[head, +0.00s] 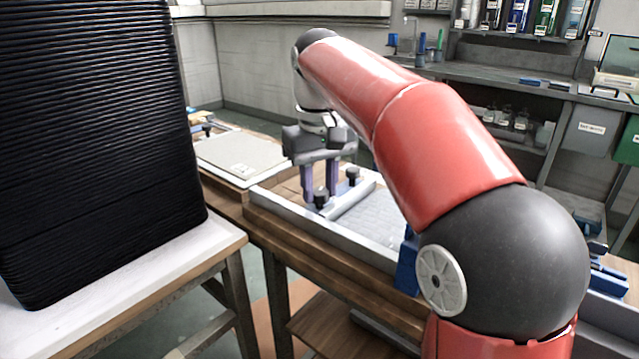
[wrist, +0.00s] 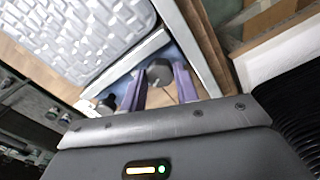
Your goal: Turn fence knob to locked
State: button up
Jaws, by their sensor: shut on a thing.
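The fence (head: 352,198) is a pale bar lying across the tray (head: 290,225), along the edge of a light grey textured panel (head: 378,218). A dark fence knob (head: 320,198) stands near the fence's near end. My gripper (head: 319,195) points down with its two purple fingers on either side of this knob, shut on it. In the wrist view the round grey top of the knob (wrist: 159,72) shows between the fingers (wrist: 160,82). A second dark knob (head: 352,174) stands just beyond the fingers. I cannot read any locked mark.
Another tray with a plain pale panel (head: 240,154) lies to the left on the wooden bench. A black ribbed stack (head: 95,140) stands on a white-topped table (head: 130,285) at the near left. Shelves with bottles (head: 515,15) line the back right.

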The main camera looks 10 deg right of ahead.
aim_at(320, 191)
jog(key=shift+m, duration=2.3)
jog(key=o, duration=1)
jog(key=shift+r, duration=3.9)
